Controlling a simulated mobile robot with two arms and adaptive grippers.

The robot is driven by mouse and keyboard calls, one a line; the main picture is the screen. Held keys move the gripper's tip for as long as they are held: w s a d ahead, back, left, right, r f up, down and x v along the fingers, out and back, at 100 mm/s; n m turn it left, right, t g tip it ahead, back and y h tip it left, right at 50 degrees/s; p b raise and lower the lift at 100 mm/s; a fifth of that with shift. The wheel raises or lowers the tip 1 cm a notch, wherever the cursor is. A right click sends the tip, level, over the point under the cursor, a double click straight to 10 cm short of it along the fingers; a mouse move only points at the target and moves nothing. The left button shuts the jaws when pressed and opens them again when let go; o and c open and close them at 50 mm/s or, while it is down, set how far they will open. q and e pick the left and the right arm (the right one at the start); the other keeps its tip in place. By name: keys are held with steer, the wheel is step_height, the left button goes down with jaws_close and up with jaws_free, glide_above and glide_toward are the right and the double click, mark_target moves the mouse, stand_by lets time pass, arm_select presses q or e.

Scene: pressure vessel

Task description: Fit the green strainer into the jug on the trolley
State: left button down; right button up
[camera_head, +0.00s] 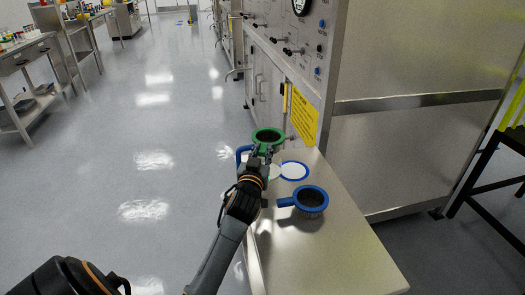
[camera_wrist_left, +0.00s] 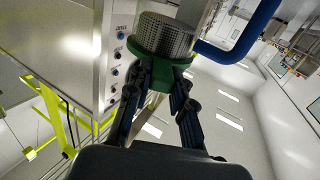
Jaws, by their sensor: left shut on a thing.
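The green strainer (camera_head: 268,135) is held up over the far end of the trolley. My left gripper (camera_head: 262,151) is shut on its green rim or handle. In the left wrist view the fingers (camera_wrist_left: 162,82) close on the green part, with the grey mesh basket (camera_wrist_left: 165,35) beyond them. A blue-rimmed round vessel (camera_head: 294,171), pale inside, stands on the trolley (camera_head: 300,250) just right of my gripper and nearer than the strainer. It looks like the jug, but its body is mostly hidden. My right gripper is not in view.
A blue strainer (camera_head: 311,199) with a handle is on the trolley, nearer than the vessel. A blue trolley handle (camera_head: 241,153) is at the far left. The steel cabinet (camera_head: 420,140) with a yellow sign (camera_head: 303,118) borders the trolley. The trolley's near end is clear.

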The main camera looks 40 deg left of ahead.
arm_select(q)
steer(key=shift+f, duration=0.15)
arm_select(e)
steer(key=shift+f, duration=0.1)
arm_select(q)
steer(key=c, duration=1.1)
jaws_free()
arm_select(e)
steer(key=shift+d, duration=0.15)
arm_select(q)
steer(key=v, duration=1.2)
steer(key=shift+d, duration=0.1)
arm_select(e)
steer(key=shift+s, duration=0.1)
